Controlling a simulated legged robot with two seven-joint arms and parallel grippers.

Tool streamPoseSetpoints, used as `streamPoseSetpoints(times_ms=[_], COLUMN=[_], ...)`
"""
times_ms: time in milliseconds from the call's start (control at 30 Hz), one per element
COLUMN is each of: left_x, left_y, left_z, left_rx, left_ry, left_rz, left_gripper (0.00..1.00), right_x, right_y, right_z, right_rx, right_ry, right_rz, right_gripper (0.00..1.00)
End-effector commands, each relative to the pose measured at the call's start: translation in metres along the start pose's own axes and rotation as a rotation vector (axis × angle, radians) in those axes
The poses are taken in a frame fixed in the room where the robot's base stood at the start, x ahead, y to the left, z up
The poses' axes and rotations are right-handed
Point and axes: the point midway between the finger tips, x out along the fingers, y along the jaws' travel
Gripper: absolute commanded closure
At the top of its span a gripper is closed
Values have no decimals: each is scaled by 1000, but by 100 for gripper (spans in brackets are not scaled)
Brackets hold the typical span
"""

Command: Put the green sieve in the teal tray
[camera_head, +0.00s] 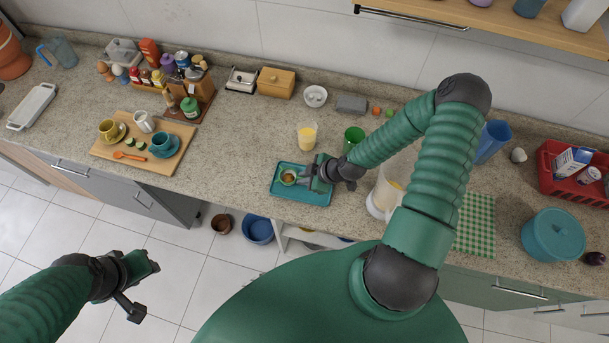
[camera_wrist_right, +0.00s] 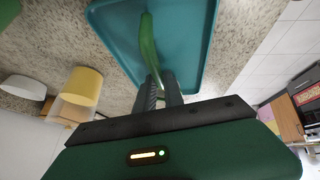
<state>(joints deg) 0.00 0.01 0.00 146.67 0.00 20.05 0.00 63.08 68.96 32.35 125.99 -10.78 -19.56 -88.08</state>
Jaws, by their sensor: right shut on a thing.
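The green sieve (camera_head: 288,177) is small and round, with its bowl over the left part of the teal tray (camera_head: 318,198). My right gripper (camera_head: 305,178) is shut on the sieve's handle, above the tray. I cannot tell whether the sieve touches the tray floor. My left gripper (camera_head: 143,285) is open and empty, low at the left, away from the counter.
A yellow-filled glass (camera_head: 307,138) and a green cup (camera_head: 354,138) stand just behind the tray. A wooden board (camera_head: 145,158) with cups lies at the left. Counter between board and tray is clear.

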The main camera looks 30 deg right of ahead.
Motion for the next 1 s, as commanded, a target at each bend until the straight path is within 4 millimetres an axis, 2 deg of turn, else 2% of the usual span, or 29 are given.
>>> streamPoseSetpoints(times_ms=[167,200,367,700,767,1000], left_x=[0,0,0,2,4,10], left_y=[0,0,0,0,0,0], left_z=[0,0,0,0,1,2], left_rx=[0,0,0,0,0,0], left_ry=[0,0,0,0,0,0], left_rz=[0,0,0,0,0,0], left_gripper=[64,64,64,64,64,64], right_x=[1,1,2,-4,-12,-60], right_y=[0,0,0,1,1,1], right_z=[2,2,2,2,3,3], right_rx=[-1,-1,0,0,-1,0], right_ry=[0,-1,0,0,-1,-1], right_rz=[1,1,1,2,3,6], right_gripper=[100,85,66,66,66,66])
